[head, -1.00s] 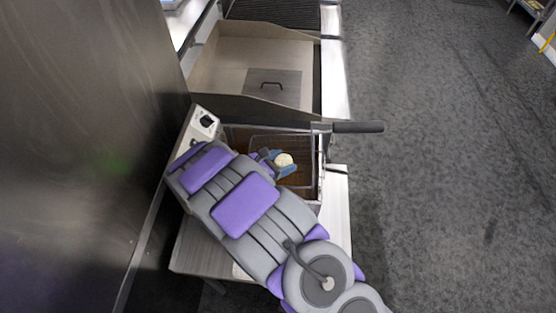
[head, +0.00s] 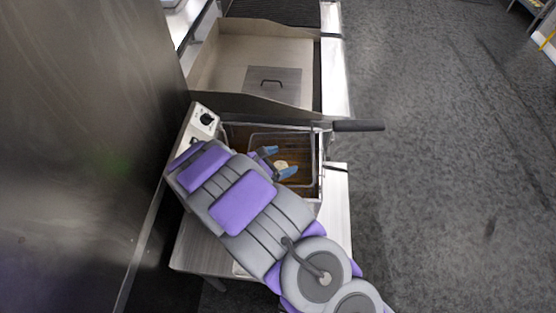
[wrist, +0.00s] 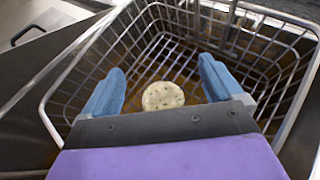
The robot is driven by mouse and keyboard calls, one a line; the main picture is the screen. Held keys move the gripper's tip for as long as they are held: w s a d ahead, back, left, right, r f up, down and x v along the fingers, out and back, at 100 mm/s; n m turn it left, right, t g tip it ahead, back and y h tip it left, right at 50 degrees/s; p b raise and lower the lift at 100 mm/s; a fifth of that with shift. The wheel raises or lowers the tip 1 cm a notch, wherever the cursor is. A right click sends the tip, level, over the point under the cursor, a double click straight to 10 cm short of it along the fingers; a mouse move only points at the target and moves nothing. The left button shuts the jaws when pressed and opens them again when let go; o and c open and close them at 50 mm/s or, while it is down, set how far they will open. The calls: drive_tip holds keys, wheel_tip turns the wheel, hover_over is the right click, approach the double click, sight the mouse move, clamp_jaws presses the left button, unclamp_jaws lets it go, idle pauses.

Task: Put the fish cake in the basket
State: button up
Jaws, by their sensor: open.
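The fish cake (wrist: 163,96) is a pale round patty with dark specks. In the wrist view it lies inside the wire basket (wrist: 48,122), low between and beyond my fingers. My gripper (wrist: 158,78) is open over the basket, its two blue fingers spread apart on either side of the fish cake without gripping it. In the head view the fish cake (head: 281,165) shows between the blue fingertips of my gripper (head: 281,162), within the basket (head: 314,170). My forearm covers the near left part of the basket.
The basket's dark handle (head: 358,126) sticks out to the right. The fryer has a control knob (head: 206,119) at its left. A steel basin with a lidded panel (head: 272,88) is behind it. A steel wall (head: 80,150) stands close on the left; open floor (head: 450,190) is on the right.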

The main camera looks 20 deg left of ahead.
drive_tip(key=shift+r, duration=0.45)
drive_tip(key=p+v, duration=0.2)
drive_tip(key=v, duration=1)
drive_tip(key=shift+s, duration=0.1)
